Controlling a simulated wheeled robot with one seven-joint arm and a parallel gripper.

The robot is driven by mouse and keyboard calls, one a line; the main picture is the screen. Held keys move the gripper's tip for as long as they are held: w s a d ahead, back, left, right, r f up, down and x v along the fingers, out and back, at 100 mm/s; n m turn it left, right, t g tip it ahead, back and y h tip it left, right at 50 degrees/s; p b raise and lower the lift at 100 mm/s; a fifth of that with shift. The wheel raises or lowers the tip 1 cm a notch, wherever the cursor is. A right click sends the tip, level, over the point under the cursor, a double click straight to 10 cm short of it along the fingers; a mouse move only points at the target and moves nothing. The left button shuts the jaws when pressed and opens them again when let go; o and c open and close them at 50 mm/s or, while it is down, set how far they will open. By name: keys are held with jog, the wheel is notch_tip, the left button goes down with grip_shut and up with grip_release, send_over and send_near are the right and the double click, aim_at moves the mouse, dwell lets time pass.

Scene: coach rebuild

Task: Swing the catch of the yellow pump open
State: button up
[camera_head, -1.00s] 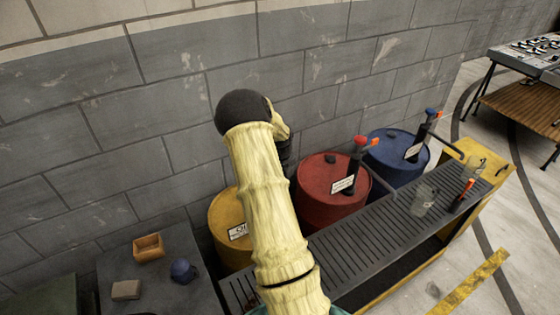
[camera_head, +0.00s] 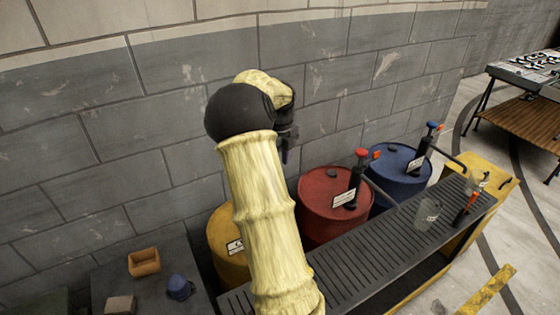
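The yellow drum (camera_head: 222,237) stands against the wall, mostly hidden behind my arm; part of its white label shows. Its pump and catch are hidden from this view. My arm rises from the bottom of the picture across the drum. My gripper (camera_head: 286,152) shows only in part as a dark shape to the right of the arm's bend, pointing down, in front of the wall and above the drums. Its fingers are too small and dark to tell whether they are open or shut.
To the right stand a red drum (camera_head: 322,222) with a red-topped pump and a blue drum (camera_head: 391,196) with a blue-topped pump. A slatted grate (camera_head: 347,250) runs in front, holding a clear jar (camera_head: 428,213). A dark bench (camera_head: 160,270) at left bears a small box and a blue object.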

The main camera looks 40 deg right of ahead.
jog(key=shift+d, duration=0.1)
jog(key=shift+c, duration=0.2)
jog(key=c, duration=0.4)
jog(key=shift+a+f+n, duration=0.1)
jog(key=shift+a+n, duration=0.2)
grip_shut()
jog(key=s+a+f+n+t, duration=0.1)
jog(key=s+a+n, duration=0.4)
jog(key=a+n, duration=0.4)
jog(key=s+a+n, duration=0.6)
jog(key=a+n, duration=0.4)
jog(key=n, duration=0.3)
jog(key=s+a+f+n+t, duration=0.1)
jog(key=s+a+n, duration=0.4)
jog(key=a+n, duration=0.5)
jog(key=shift+s+f+n+t, duration=0.15)
jog(key=shift+f+n+t, duration=0.2)
jog(key=shift+n, duration=0.55)
